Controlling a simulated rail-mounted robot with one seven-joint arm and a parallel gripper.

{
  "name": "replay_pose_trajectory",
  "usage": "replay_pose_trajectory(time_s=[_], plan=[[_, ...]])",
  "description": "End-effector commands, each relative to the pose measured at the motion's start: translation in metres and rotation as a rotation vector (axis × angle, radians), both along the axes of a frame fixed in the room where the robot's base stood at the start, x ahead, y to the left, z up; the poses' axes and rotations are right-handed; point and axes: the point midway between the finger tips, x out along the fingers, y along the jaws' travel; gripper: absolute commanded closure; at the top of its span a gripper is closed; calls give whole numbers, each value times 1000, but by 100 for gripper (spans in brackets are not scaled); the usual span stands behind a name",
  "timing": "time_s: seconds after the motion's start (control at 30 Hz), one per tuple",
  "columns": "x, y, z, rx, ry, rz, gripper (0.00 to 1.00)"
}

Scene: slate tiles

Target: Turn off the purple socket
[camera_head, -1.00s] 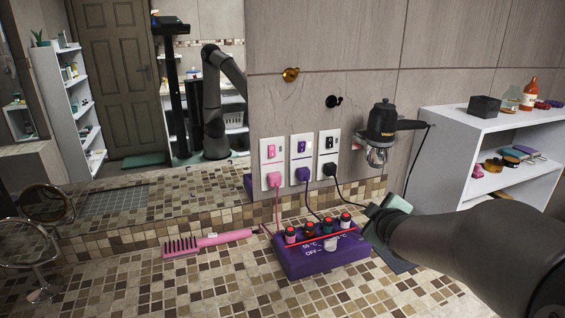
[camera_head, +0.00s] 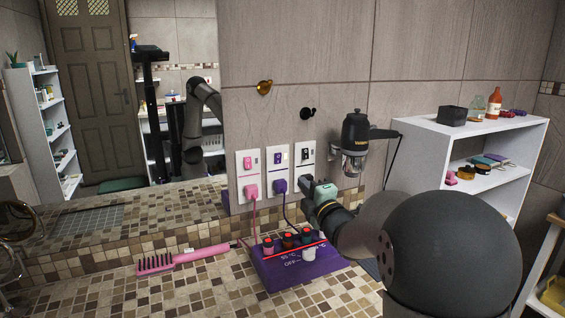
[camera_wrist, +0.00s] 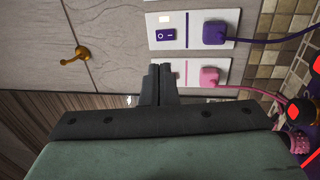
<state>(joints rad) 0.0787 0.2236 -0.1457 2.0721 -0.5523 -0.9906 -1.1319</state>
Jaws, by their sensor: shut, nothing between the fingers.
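The purple socket (camera_head: 277,168) is the middle of three white wall plates. Its purple rocker switch (camera_head: 278,158) is above its purple plug (camera_head: 280,186). In the wrist view, the purple switch (camera_wrist: 166,36), marked I and O, shows unobstructed beside a small pale rectangle, with the plug (camera_wrist: 213,33) to its right. I cannot tell which side is pressed in. My gripper (camera_head: 307,184) is in front of the right plate, covering part of its lower half. In the wrist view, its closed, empty fingers (camera_wrist: 159,85) appear below the purple switch, overlapping the pink socket's plate.
The pink socket (camera_head: 249,176) is on the left and the black-switched socket (camera_head: 305,156) on the right. A hair dryer (camera_head: 355,140) hangs to the right. A purple box (camera_head: 293,268) with several bottles and a pink comb (camera_head: 183,259) lie on the tiled counter.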

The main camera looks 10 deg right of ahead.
Motion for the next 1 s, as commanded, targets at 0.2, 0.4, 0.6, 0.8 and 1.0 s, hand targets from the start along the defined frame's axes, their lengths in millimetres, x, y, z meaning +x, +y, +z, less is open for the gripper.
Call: replay_pose_trajectory(time_s=[0.2, 0.4, 0.6, 0.8, 1.0], plan=[[33, 9, 7, 0, 2, 2, 100], [75, 20, 14, 0, 2, 2, 100], [109, 28, 20, 0, 2, 1, 100], [127, 32, 22, 1, 1, 0, 100], [130, 33, 21, 1, 1, 0, 100]])
